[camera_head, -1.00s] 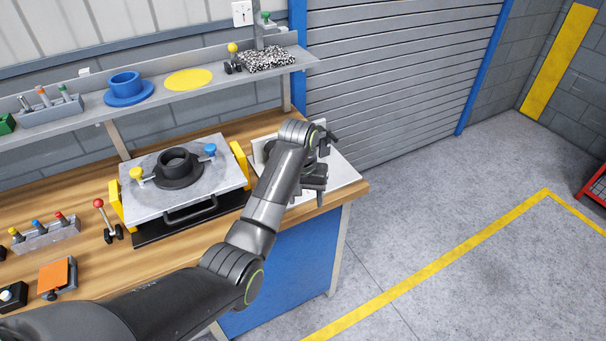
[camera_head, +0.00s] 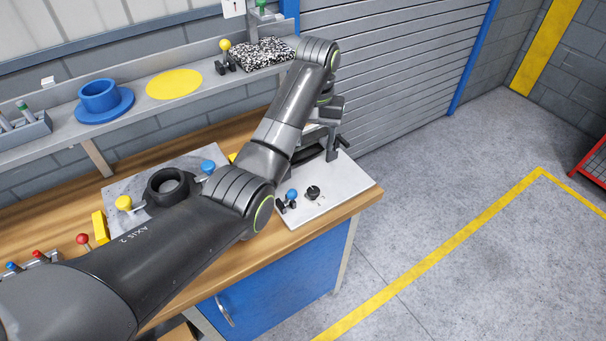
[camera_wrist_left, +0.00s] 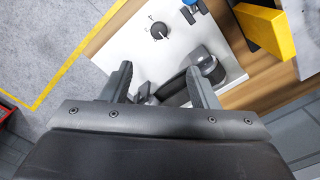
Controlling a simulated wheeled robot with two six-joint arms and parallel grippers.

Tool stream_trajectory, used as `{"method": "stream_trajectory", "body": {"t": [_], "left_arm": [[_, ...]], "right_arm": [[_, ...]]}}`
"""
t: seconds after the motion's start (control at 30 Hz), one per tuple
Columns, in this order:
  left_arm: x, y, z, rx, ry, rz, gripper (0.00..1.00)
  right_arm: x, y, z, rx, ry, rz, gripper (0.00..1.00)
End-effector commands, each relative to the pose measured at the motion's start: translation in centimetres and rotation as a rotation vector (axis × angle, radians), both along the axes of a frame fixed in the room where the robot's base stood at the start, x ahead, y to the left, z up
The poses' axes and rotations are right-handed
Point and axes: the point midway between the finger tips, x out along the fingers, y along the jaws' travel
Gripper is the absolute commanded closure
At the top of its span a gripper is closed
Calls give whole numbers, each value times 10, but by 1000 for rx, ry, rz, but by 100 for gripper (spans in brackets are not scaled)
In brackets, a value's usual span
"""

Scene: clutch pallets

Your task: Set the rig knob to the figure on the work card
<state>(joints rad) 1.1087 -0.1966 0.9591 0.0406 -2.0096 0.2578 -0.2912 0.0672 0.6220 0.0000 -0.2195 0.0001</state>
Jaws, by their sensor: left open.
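The rig's pale plate (camera_head: 345,190) lies at the right end of the bench. A small black round knob (camera_head: 313,192) with a light pointer mark stands on it. The knob also shows in the wrist view (camera_wrist_left: 159,31), with small marks beside it too small to read. My left gripper (camera_head: 335,150) is above the plate's back part, behind the knob and apart from it. In the wrist view its open fingers (camera_wrist_left: 160,75) stand either side of a dark clamp-like part (camera_wrist_left: 185,85); contact cannot be told. No readable work card shows. My right gripper is out of view.
A blue-topped lever (camera_head: 291,194) stands close beside the knob. A metal pallet (camera_head: 125,190) with a black ring (camera_head: 168,187) lies left, partly behind my arm. The shelf (camera_head: 130,122) runs behind. Floor right of the bench is clear.

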Motion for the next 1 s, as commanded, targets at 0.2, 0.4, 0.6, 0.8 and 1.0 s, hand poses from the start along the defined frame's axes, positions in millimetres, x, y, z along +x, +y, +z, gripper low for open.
{"method": "stream_trajectory", "body": {"t": [0.2, 0.4, 0.6, 0.8, 1.0], "left_arm": [[-1, -1, -26, 1, 4, -1, 46], [-2, 0, -62, 2, 7, 0, 46], [-2, 0, -108, 2, 6, 1, 46], [-2, 0, -144, 2, 4, 0, 46], [-1, -1, -166, 1, 2, 0, 46]], "right_arm": [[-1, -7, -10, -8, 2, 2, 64], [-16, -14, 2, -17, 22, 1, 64], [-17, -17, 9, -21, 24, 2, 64], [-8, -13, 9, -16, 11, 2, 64], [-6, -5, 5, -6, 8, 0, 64]]}}
